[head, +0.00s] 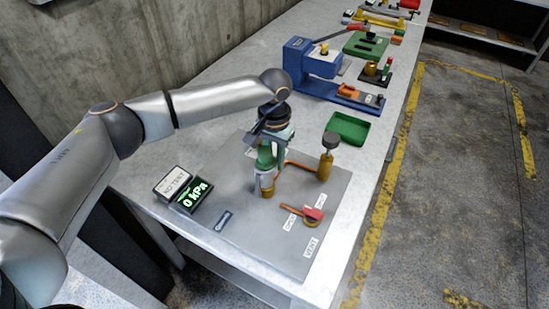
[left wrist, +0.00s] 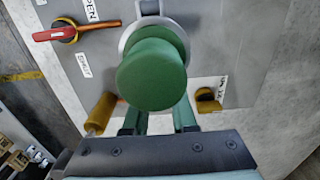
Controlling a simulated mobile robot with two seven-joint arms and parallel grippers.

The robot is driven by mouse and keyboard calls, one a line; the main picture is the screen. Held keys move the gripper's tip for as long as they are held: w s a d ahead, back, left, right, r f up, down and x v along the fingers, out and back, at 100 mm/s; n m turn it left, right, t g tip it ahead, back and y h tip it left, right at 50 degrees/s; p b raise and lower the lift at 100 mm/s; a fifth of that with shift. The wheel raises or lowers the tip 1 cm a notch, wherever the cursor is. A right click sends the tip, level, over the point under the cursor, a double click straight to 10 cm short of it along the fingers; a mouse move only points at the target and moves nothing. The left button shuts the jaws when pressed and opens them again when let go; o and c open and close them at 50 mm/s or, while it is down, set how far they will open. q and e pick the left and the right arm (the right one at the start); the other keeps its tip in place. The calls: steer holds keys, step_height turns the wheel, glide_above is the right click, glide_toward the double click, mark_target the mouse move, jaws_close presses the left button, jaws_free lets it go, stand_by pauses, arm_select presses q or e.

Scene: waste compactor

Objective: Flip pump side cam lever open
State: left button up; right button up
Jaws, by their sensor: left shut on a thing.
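My left gripper (head: 267,140) reaches down over a grey panel (head: 230,240) on the bench. It is shut on a green rounded cylinder (head: 265,160), which fills the space between the fingers in the left wrist view (left wrist: 152,70). A grey ring (left wrist: 126,40) surrounds the cylinder's far side, with a grey loop (left wrist: 149,8) beyond it. A brass fitting (head: 267,188) stands below the cylinder in the head view. I cannot clearly pick out the pump side cam lever; the cylinder and gripper hide much of the coupling. My right gripper is not in view.
A red-handled vent valve (head: 314,213) sits right of the coupling. A brass post with a dark knob (head: 327,155) stands behind it, joined by a copper pipe (head: 300,164). A 0 kPa display (head: 192,197) is at left. A green tray (head: 347,128) lies farther back.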

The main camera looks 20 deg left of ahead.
arm_select(q)
jaws_close()
steer(key=shift+w+r+t, duration=0.1)
steer(key=shift+t, duration=0.6)
